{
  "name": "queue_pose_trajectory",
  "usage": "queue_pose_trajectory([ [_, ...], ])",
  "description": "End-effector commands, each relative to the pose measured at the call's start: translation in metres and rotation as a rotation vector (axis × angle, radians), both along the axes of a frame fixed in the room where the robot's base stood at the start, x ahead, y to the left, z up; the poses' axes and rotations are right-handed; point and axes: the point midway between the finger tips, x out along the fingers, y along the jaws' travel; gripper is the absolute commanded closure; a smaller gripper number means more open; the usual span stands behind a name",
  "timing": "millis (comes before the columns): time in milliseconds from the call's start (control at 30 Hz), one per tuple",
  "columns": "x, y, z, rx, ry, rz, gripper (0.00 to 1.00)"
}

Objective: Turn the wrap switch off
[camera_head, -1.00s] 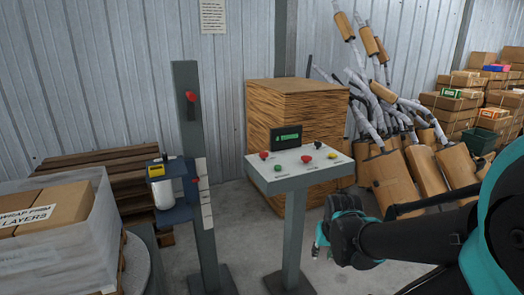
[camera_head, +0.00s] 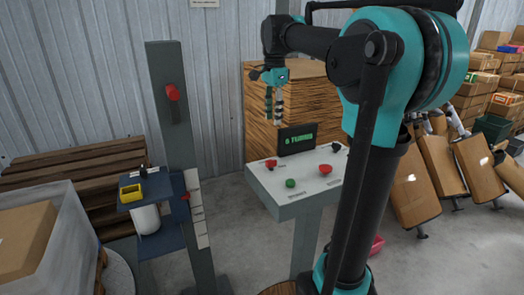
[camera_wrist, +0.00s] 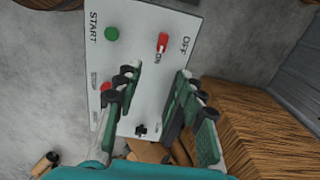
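The control panel (camera_head: 296,203) stands on a post in the middle of the head view. A red switch (camera_head: 271,163) is at its back left; in the wrist view the red switch (camera_wrist: 162,43) lies between the labels OFF and ON. A green button (camera_wrist: 111,33) marked START, a red button and a black knob (camera_wrist: 140,130) share the panel. My gripper (camera_head: 273,118) hangs above the panel's back left, fingers down. In the wrist view my gripper (camera_wrist: 157,75) is open and empty, apart from the red switch.
A small display (camera_head: 297,139) stands at the panel's back edge, with a cardboard stack (camera_head: 320,90) behind. A grey column (camera_head: 165,130) with a red knob (camera_head: 172,92) rises to the left.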

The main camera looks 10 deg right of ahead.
Motion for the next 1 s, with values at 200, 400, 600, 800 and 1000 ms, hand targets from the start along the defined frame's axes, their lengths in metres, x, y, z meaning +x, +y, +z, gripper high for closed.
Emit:
queue_pose_trajectory([
  [200, 0.001, 0.001, -0.004, 0.000, 0.007, -0.025, 0.60],
  [400, 0.001, 0.001, -0.039, -0.001, 0.007, -0.024, 0.60],
  [600, 0.001, 0.001, -0.079, -0.001, 0.006, -0.023, 0.60],
  [800, 0.001, 0.001, -0.118, -0.001, 0.006, -0.023, 0.60],
  [1000, 0.001, 0.001, -0.150, -0.001, 0.006, -0.022, 0.60],
])
